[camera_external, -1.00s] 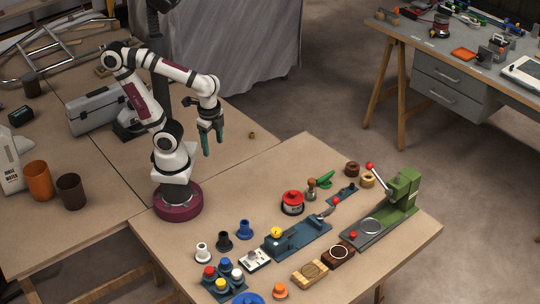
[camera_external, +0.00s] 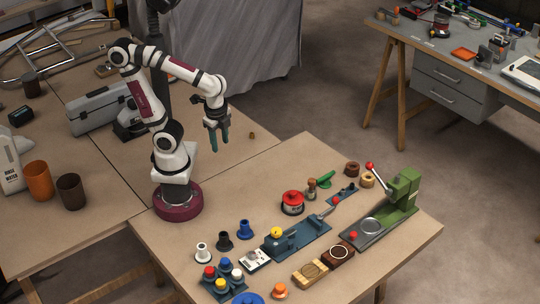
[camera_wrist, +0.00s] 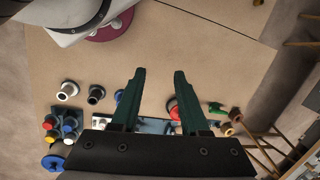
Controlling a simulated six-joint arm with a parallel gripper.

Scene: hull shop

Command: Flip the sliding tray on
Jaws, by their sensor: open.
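My gripper (camera_external: 218,150) hangs fingers down above the back left of the front table, apart from everything. In the wrist view its two green fingers (camera_wrist: 159,74) are spread and empty. Nothing is clearly recognisable as a sliding tray. A long blue fixture (camera_external: 298,240) with a yellow knob (camera_external: 277,232) lies mid-table, with a red-ball lever (camera_external: 336,201) near its far end. To its right stands a green press (camera_external: 402,192) with a red-tipped handle. My gripper partly hides the fixtures in the wrist view.
A red round button (camera_external: 292,200) stands behind the blue fixture. White, black and blue spools (camera_external: 245,229) and a cluster of coloured buttons (camera_external: 224,280) are at the left. A wooden block (camera_external: 310,273) lies in front. The tabletop below my gripper is clear.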

